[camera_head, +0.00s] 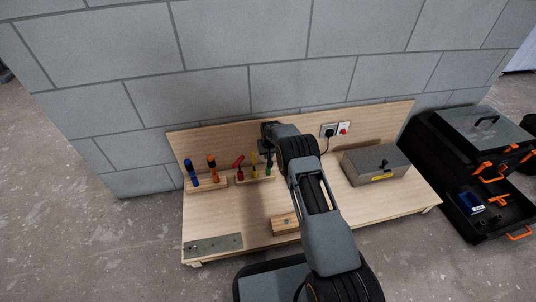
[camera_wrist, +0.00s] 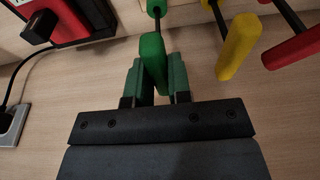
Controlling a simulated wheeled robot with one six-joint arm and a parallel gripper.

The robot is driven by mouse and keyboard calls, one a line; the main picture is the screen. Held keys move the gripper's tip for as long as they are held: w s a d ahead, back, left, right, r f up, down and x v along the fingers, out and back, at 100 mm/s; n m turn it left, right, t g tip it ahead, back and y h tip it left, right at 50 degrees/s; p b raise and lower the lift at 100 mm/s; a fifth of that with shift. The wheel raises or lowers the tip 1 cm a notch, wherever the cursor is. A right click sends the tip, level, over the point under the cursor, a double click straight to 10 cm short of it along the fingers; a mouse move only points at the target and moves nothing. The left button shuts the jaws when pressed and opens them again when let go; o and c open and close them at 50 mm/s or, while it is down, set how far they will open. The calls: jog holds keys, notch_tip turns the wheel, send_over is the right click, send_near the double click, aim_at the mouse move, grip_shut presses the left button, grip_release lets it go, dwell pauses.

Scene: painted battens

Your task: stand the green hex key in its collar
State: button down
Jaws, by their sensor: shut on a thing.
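The green hex key (camera_wrist: 153,62) is between the two fingers of my gripper (camera_wrist: 154,84) in the wrist view, with the jaws shut on its handle. Its dark shaft runs away from the handle to a green collar (camera_wrist: 157,6) at the top edge; I cannot tell how deep the tip sits in it. In the head view my gripper (camera_head: 268,148) is over the right end of the small rack (camera_head: 256,180), where the green key (camera_head: 269,165) shows partly behind my arm.
A yellow key (camera_wrist: 238,48) and a red key (camera_wrist: 295,48) stand close beside the green one. Blue (camera_head: 191,174) and orange (camera_head: 212,168) tools stand farther left. A grey box (camera_head: 376,165), wooden block (camera_head: 285,223) and metal plate (camera_head: 213,245) are on the bench. A plugged socket (camera_head: 328,130) is nearby.

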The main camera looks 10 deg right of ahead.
jog(key=shift+f, duration=0.4)
jog(key=c, duration=1)
grip_release()
